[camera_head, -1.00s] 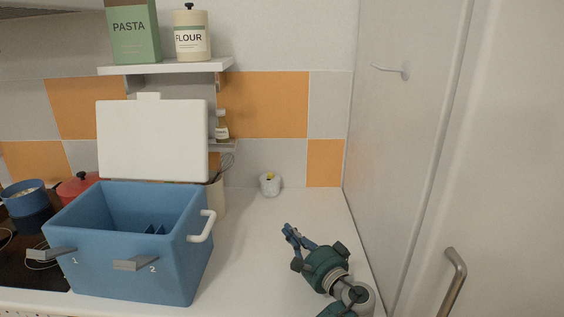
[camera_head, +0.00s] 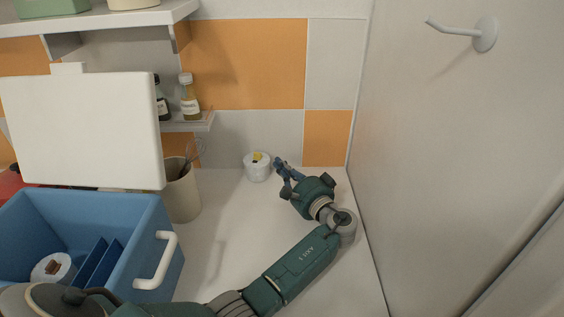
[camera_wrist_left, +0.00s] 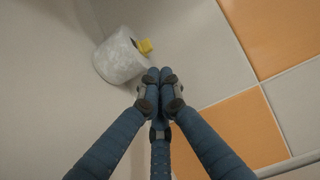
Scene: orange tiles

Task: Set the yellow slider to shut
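The yellow slider (camera_head: 257,156) is a small yellow piece on top of a pale, rounded, speckled holder (camera_head: 257,170) by the back wall. In the left wrist view the yellow slider (camera_wrist_left: 144,46) sticks out at the right edge of the holder (camera_wrist_left: 118,60). My left gripper (camera_head: 279,163) is just right of the holder in the head view. Its blue fingers (camera_wrist_left: 160,76) are drawn together at the tips, with nothing seen between them, close beside the holder. I cannot tell whether they touch it. The slider's exact setting cannot be read. My right gripper is not in view.
A blue crate (camera_head: 150,215) with a white handle and raised white lid (camera_head: 85,130) stands at left. A utensil pot (camera_head: 181,192) stands behind it. A small shelf (camera_head: 190,124) holds bottles. A tall pale panel with a hook (camera_head: 484,34) bounds the right.

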